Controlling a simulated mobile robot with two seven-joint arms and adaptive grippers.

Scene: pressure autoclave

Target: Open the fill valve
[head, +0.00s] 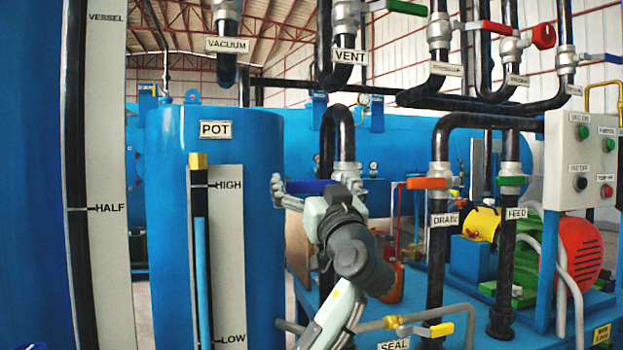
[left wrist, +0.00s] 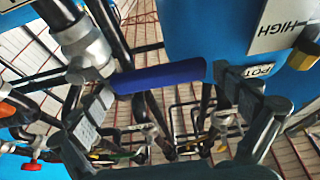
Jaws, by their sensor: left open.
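A valve with a blue lever handle (head: 308,186) sits on a black pipe (head: 341,130) right of the POT tank. The handle lies level and points left from the metal valve body (head: 347,172). No label reading FILL shows; a tag on this valve may be hidden behind my arm. My left gripper (head: 312,190) is open at the blue handle. In the left wrist view, the blue handle (left wrist: 160,78) lies across the gap between the open fingers (left wrist: 158,92). I cannot tell whether either finger touches it. My right gripper is not in view.
The blue POT tank (head: 168,235) stands just left of the gripper. DRAIN (head: 429,184) with a red-orange handle and FEED (head: 513,181) with a green handle are to the right. VENT pipework (head: 347,62) hangs above. A control box (head: 580,160) stands far right.

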